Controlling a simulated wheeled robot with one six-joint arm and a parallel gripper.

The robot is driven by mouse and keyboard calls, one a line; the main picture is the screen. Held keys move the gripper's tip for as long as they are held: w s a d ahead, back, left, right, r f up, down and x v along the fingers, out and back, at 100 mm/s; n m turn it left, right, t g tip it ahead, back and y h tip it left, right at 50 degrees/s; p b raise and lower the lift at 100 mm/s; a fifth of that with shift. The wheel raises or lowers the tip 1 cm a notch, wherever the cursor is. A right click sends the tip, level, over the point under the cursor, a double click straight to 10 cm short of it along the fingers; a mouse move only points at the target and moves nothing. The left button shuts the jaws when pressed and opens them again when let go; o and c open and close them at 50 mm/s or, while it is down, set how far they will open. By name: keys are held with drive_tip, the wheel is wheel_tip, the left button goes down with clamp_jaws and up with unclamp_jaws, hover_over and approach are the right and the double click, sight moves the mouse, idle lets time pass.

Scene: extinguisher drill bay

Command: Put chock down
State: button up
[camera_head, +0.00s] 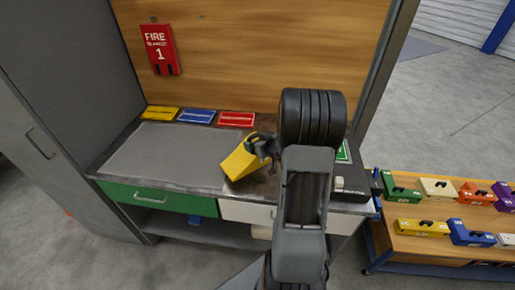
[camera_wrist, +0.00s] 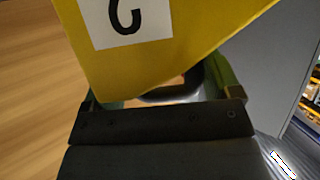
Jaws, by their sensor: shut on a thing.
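A yellow chock (camera_head: 240,163) is held by my gripper (camera_head: 262,146) over the right part of the workbench in the head view. In the wrist view the yellow chock (camera_wrist: 185,45) fills the upper middle, with a white label bearing a dark character. The fingers of my gripper (camera_wrist: 170,95) are shut on its lower end. The chock looks tilted. I cannot tell whether its lower edge touches the bench top. My arm hides part of the bench right of the chock.
The bench carries a grey mat (camera_head: 155,150) and yellow (camera_head: 160,113), blue (camera_head: 197,116) and red (camera_head: 237,119) plates along its back. A red fire sign (camera_head: 161,50) hangs on the wood panel. At right, a low rack (camera_head: 420,254) holds several coloured chocks.

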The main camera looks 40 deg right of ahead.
drive_tip(key=shift+w+d+f, duration=0.3)
drive_tip(key=shift+w+f, duration=0.2)
drive_tip(key=shift+f, duration=0.15)
drive_tip(key=shift+w+d+f, duration=0.25)
drive_tip(key=shift+w+f, duration=0.25)
drive_tip(key=shift+f, duration=0.1)
wheel_tip(320, 180, down, 3)
drive_tip(key=shift+w+d+r+p, duration=0.1)
drive_tip(key=shift+w+r+p, duration=0.05)
drive_tip(key=shift+p, duration=0.35)
drive_tip(key=shift+f, duration=0.3)
drive_tip(key=shift+f, duration=0.15)
drive_tip(key=shift+f+b, duration=0.25)
drive_tip(key=shift+b, duration=0.15)
drive_tip(key=o, duration=1.7)
drive_tip(key=shift+r, duration=0.15)
